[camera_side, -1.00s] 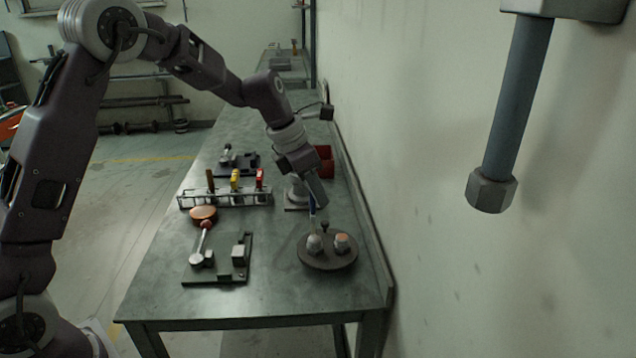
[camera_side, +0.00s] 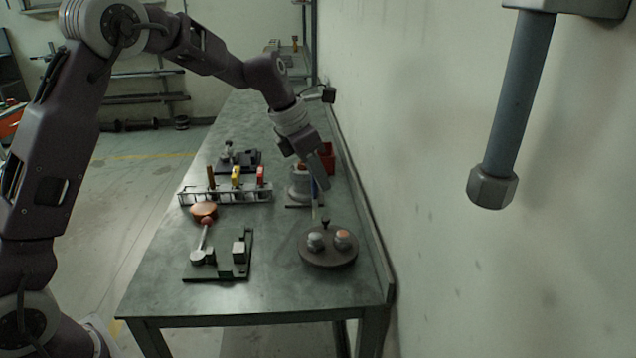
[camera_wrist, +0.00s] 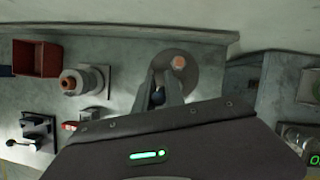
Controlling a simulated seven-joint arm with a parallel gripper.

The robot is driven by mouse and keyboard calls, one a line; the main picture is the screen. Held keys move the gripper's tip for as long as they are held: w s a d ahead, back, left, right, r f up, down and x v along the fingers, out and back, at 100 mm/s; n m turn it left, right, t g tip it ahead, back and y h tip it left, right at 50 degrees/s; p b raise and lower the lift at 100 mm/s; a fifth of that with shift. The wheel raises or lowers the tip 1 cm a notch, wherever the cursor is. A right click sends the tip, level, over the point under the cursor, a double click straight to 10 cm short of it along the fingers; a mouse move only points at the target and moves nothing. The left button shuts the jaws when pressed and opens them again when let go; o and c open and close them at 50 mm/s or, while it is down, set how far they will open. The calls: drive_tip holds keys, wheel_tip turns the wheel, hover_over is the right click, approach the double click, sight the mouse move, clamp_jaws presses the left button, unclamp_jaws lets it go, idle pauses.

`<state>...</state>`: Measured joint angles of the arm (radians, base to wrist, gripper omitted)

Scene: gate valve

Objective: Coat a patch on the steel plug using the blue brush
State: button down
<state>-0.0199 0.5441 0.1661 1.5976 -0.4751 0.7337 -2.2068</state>
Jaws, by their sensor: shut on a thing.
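My gripper (camera_side: 320,174) is shut on the blue brush (camera_side: 314,188), which hangs tip down above the back of a dark round plate (camera_side: 328,262). Two plugs stand on the plate: a grey one (camera_side: 315,241), which looks like the steel plug, and one with a copper-coloured top (camera_side: 343,238). The brush tip appears a little above and behind the grey plug, apart from it. In the wrist view my fingers (camera_wrist: 160,92) hide the grey plug, while the copper-topped plug (camera_wrist: 178,62) shows. Whether the grey plug bears any coating is too small to tell.
A rack (camera_side: 225,194) with brown, yellow and red handled tools stands left of the plate. A valve-like body (camera_side: 299,186) and red bin (camera_side: 327,152) stand behind. The wall borders the right.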

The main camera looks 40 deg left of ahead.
drive_tip(key=shift+r, duration=2.6)
drive_tip(key=shift+s+d+f, duration=1.45)
drive_tip(key=shift+s+f, duration=0.35)
drive_tip(key=shift+f, duration=2.2)
drive_tip(key=w+a+r, duration=0.2)
drive_tip(key=w+r, duration=0.1)
drive_tip(key=r, duration=0.5)
drive_tip(key=shift+w, duration=0.2)
